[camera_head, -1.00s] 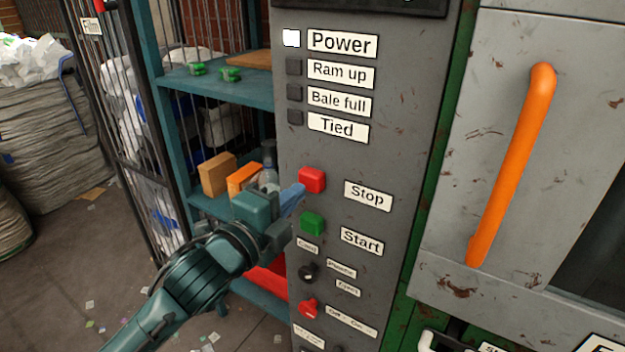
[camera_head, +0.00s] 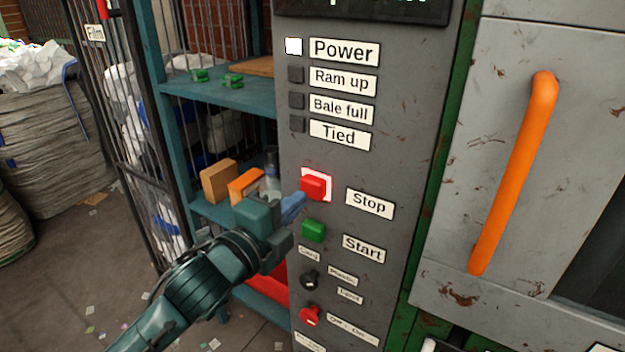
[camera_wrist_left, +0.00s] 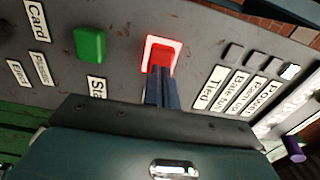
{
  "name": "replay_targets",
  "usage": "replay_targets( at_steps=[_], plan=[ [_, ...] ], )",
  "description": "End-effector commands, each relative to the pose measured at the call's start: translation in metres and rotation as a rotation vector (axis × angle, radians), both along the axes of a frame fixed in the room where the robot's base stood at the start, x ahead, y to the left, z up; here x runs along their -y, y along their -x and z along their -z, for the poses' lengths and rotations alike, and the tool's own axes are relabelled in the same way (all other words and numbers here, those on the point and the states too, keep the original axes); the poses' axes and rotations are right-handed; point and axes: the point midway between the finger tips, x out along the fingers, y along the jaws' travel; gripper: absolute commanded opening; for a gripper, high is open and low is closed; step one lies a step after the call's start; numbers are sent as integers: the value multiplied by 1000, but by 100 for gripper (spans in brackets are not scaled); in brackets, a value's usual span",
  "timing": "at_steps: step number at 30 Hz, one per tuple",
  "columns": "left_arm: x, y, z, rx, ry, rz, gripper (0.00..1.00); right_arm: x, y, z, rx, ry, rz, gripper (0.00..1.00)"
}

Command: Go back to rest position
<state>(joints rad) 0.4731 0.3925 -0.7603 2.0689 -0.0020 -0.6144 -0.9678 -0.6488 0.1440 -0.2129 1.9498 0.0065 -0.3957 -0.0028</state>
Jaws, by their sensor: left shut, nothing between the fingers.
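My left gripper (camera_head: 293,203) is shut and empty, its blue fingertips close to the red Stop button (camera_head: 314,187) on the grey control panel (camera_head: 400,120). A bright white-lit surround shows around the button. In the left wrist view, the closed fingers (camera_wrist_left: 161,88) overlap the lower part of the red button (camera_wrist_left: 161,57); I cannot tell whether they touch it. The green Start button (camera_head: 313,230) is just below, and it also shows in the left wrist view (camera_wrist_left: 90,44). The Power lamp (camera_head: 294,46) is lit white. My right gripper is not in view.
A teal shelf (camera_head: 235,97) with an orange box (camera_head: 246,185) and a brown box (camera_head: 218,181) stands behind my arm. An orange handle (camera_head: 514,172) is on the door at right. A dark selector (camera_head: 310,279) and a red one (camera_head: 309,315) sit low on the panel.

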Motion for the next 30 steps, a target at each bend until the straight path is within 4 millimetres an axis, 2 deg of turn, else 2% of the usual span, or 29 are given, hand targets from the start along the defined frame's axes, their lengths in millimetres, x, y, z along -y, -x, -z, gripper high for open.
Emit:
replay_targets(
  at_steps=[2, 5, 11, 14, 18, 21, 25, 27, 30],
  plan=[
    [-2, 1, 10, -38, 29, -8, 0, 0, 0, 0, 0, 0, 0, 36],
    [-10, 4, 40, -155, 128, -36, 0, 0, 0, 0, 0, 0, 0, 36],
    [-46, 32, 143, -538, 478, -189, 0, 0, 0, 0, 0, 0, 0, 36],
    [-70, 59, 199, -725, 657, -305, 0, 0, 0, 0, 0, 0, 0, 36],
    [-105, 113, 274, -947, 889, -502, 0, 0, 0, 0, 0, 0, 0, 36],
    [-127, 154, 313, -1054, 1017, -633, 0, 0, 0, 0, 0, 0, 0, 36],
    [-147, 192, 343, -1131, 1120, -754, 0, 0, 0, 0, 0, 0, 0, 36],
    [-152, 204, 351, -1150, 1150, -790, 0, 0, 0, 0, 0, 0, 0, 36],
    [-156, 211, 355, -1161, 1169, -812, 0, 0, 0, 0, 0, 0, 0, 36]
  ],
)
